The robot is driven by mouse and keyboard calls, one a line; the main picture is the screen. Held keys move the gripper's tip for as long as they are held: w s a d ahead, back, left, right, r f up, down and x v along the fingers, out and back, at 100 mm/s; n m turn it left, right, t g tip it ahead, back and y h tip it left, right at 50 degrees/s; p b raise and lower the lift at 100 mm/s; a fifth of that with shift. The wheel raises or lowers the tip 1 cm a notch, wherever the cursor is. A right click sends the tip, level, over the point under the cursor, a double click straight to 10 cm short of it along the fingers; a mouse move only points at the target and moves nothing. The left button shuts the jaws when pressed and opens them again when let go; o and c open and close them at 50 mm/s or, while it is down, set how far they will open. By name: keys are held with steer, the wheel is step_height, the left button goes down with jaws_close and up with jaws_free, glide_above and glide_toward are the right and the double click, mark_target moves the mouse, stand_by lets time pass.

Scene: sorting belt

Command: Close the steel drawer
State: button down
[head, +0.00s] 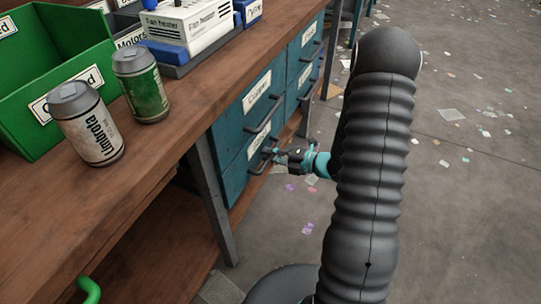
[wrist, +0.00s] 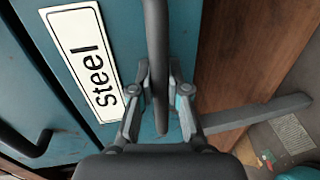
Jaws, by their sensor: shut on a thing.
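The steel drawer (wrist: 125,25) has a teal front and a white label reading "steel" in the wrist view. In the head view its front (head: 236,178) is the lower left one in the unit under the bench. Its dark bar handle (wrist: 157,50) runs between the fingers of my gripper (wrist: 160,92), which is shut on it. In the head view my gripper (head: 281,157) is at the drawer's handle, low beside the bench. How far the drawer stands out is hard to tell.
Other teal drawers (head: 303,55) with bar handles sit above and beside it. The wooden bench top (head: 185,150) carries two cans (head: 88,125), a green bin (head: 40,60) and boxes. A metal bench leg (head: 212,200) stands left of the drawers. The grey floor at right is open, with scattered scraps.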

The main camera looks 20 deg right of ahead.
steer(key=c, duration=1.1)
jaws_free()
steer(key=shift+w+a, duration=0.15)
steer(key=shift+a, duration=0.05)
steer(key=shift+c, duration=0.2)
steer(key=shift+d, duration=0.1)
steer(key=shift+s+d+r, duration=0.1)
steer(key=shift+s+d, duration=0.2)
steer(key=shift+d, duration=0.1)
steer(key=v, duration=1.1)
